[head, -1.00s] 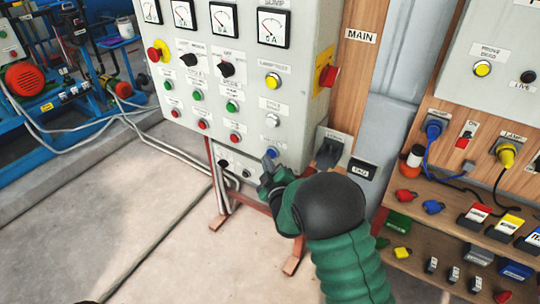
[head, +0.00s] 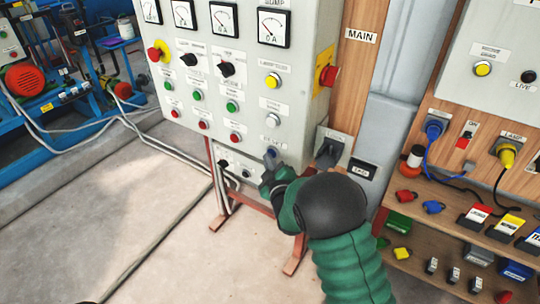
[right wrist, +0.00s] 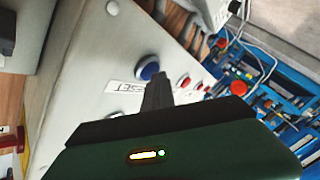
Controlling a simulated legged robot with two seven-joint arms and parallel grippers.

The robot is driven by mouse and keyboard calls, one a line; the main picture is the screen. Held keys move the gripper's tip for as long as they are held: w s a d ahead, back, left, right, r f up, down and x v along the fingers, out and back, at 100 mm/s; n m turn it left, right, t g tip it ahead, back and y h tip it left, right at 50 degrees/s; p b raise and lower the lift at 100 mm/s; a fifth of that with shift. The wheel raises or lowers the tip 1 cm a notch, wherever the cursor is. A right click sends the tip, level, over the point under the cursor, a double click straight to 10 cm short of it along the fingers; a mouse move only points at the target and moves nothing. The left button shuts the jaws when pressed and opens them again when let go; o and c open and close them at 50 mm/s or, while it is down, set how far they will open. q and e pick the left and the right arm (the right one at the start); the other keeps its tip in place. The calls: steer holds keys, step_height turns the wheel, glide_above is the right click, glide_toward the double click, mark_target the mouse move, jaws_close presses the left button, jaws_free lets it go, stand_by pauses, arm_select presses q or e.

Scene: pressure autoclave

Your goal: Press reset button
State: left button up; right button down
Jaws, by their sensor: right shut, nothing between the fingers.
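The blue reset button (head: 270,152) is at the lower right of the grey control panel (head: 258,98), just under its RESET label. It also shows in the right wrist view as a blue cap (right wrist: 149,68) in a pale ring, beside the label (right wrist: 127,88). My right gripper (head: 269,163) is shut and empty, with its fingertips at the button's lower edge in the head view. In the right wrist view the fingertips (right wrist: 157,78) overlap the button's edge; I cannot tell whether they touch it. My left gripper is not in view.
Red buttons (head: 235,139) and green buttons (head: 232,107) sit left of the reset button. A red-and-yellow switch (head: 328,75) juts from the panel's right side. A grey lever box (head: 331,147) stands close right of my gripper. Shelves with padlocks and tags (head: 470,220) are at right.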

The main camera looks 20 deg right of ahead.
steer(key=shift+s+a, duration=0.5)
steer(key=shift+a, duration=0.15)
steer(key=s+a, duration=0.1)
steer(key=a, duration=0.1)
steer(key=s+a, duration=0.2)
stand_by(0.4)
stand_by(0.6)
